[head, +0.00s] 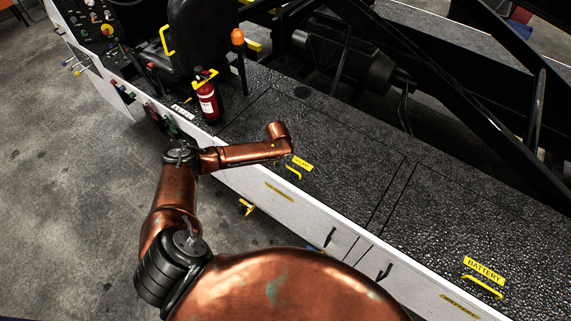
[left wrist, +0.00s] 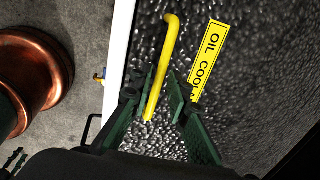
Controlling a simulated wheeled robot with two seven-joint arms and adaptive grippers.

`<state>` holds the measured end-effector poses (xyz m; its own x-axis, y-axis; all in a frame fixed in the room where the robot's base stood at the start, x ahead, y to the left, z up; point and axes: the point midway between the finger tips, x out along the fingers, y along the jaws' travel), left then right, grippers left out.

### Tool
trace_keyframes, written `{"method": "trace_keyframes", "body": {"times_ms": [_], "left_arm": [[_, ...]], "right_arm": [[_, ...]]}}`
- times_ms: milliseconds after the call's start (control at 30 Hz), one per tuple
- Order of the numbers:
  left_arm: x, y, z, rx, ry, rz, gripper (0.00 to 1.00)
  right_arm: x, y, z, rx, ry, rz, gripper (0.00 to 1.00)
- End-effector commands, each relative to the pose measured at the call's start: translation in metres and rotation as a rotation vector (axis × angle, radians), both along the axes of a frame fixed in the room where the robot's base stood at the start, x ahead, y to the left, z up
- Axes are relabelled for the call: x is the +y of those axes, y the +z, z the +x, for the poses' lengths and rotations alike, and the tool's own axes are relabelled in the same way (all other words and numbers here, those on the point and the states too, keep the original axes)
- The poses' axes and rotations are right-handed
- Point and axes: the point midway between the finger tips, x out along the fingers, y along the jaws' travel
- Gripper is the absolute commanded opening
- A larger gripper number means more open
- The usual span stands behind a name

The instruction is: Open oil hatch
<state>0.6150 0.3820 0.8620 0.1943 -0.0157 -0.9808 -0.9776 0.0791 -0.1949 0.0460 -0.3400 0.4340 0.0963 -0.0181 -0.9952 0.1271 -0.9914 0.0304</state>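The oil hatch (head: 345,170) is a flat, black, textured lid set in the loader's deck, and it lies closed. Its yellow bar handle (head: 293,172) sits near the deck's white side edge, beside a yellow label (head: 302,163). In the left wrist view the label (left wrist: 210,60) reads "OIL COOL", partly covered by a finger. My left gripper (left wrist: 163,88) is open there, with its dark green fingers on either side of the lower part of the yellow handle (left wrist: 170,45). Contact cannot be told. My right gripper is not in view.
A battery hatch with a yellow handle (head: 482,287) lies to the right. A red fire extinguisher (head: 207,100) and an orange-topped post (head: 238,55) stand left of the oil hatch. Black beams (head: 460,110) cross behind the deck. Grey floor (head: 70,200) is clear at the left.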

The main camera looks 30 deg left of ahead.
Motion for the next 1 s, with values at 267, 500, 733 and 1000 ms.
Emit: {"method": "trace_keyframes", "body": {"times_ms": [267,500,733,1000], "left_arm": [[0.000,0.000,0.000,0.000,0.000,0.000,0.00],[0.000,0.000,0.000,0.000,0.001,0.000,0.00],[0.004,0.000,0.000,0.000,0.002,0.001,0.00],[0.001,0.019,0.003,-0.002,0.002,0.003,0.00]], "right_arm": [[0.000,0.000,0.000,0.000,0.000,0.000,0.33],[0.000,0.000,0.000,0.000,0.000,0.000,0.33],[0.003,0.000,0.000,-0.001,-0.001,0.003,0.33],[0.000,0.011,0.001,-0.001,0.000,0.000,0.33]]}}
